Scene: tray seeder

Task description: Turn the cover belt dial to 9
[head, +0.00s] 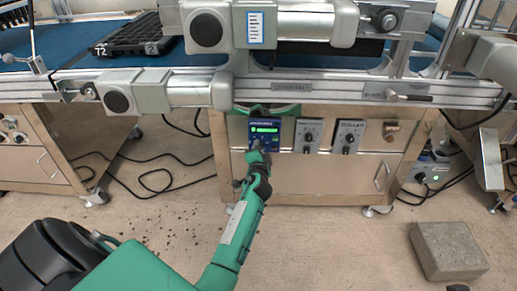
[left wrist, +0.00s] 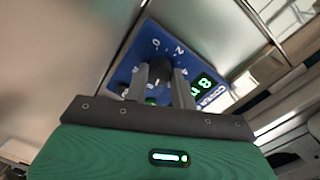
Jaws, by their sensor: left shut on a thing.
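The blue control panel (head: 265,132) with a lit green display is on the front of the steel cabinet. In the left wrist view the panel (left wrist: 135,50) appears tilted, with a round black dial (left wrist: 160,70) ringed by white numbers; 0 and 2 are readable. The green display (left wrist: 202,87) shows lit digits, upside down and hard to read. My left gripper (head: 258,152) is at the panel's lower part. Its two fingers (left wrist: 160,90) are on either side of the dial and shut on it. The dial's lower part and pointer are hidden. My right gripper is not in view.
Two grey dial boxes (head: 308,134) (head: 348,136) are to the right of the panel. The metal conveyor rail (head: 300,88) and grey motor units (head: 150,92) overhang the cabinet. A concrete block (head: 446,251) lies on the floor at right. Black cables (head: 150,185) lie on the floor at left.

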